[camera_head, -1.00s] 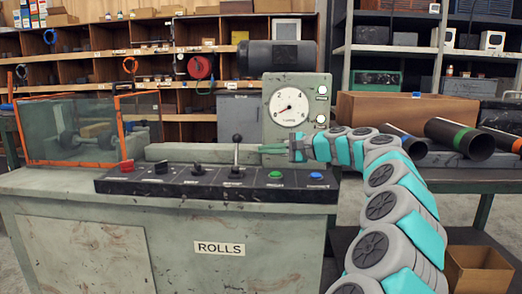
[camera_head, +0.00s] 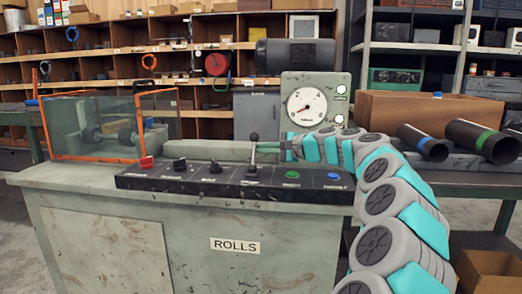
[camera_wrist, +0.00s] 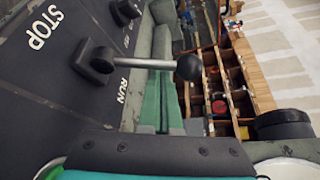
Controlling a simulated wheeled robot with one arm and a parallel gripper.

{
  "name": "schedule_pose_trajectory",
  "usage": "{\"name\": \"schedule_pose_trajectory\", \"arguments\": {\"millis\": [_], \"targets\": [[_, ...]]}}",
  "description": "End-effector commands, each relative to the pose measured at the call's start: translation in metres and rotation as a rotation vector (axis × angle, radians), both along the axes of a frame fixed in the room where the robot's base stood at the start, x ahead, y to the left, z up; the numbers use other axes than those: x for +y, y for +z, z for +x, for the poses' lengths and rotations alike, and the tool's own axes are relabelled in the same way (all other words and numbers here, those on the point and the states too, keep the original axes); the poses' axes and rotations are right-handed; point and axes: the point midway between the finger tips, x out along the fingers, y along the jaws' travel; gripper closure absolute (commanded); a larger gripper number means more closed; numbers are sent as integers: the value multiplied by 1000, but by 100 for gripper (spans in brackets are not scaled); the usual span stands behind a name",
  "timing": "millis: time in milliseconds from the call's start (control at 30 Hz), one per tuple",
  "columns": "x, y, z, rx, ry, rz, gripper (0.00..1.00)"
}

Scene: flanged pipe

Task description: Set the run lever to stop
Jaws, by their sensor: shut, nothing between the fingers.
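The run lever (camera_head: 253,152) is a thin rod with a dark ball on top, standing upright from the black control panel. In the wrist view the lever (camera_wrist: 145,63) reaches across from its dark base, with the ball at its right end. The white word STOP (camera_wrist: 46,27) is on the panel on one side of the base and RUN (camera_wrist: 107,90) is nearer my gripper. My gripper (camera_head: 262,147) is shut and empty, its green fingers just right of the lever below the ball. I cannot tell whether they touch it.
The panel (camera_head: 140,183) also carries a red switch, dark knobs, a green button (camera_head: 292,174) and a blue button (camera_head: 333,176). A dial gauge (camera_head: 307,103) stands behind my gripper. An orange-framed clear guard (camera_head: 100,125) is at left. Pipes (camera_head: 480,139) lie at right.

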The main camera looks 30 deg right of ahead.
Motion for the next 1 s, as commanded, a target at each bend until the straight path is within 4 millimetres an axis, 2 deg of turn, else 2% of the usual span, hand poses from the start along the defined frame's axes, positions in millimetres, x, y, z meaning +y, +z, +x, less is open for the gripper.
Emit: {"name": "schedule_pose_trajectory", "arguments": {"millis": [1000], "targets": [[6, 2, -8, -75, 3, -51, 100]]}}
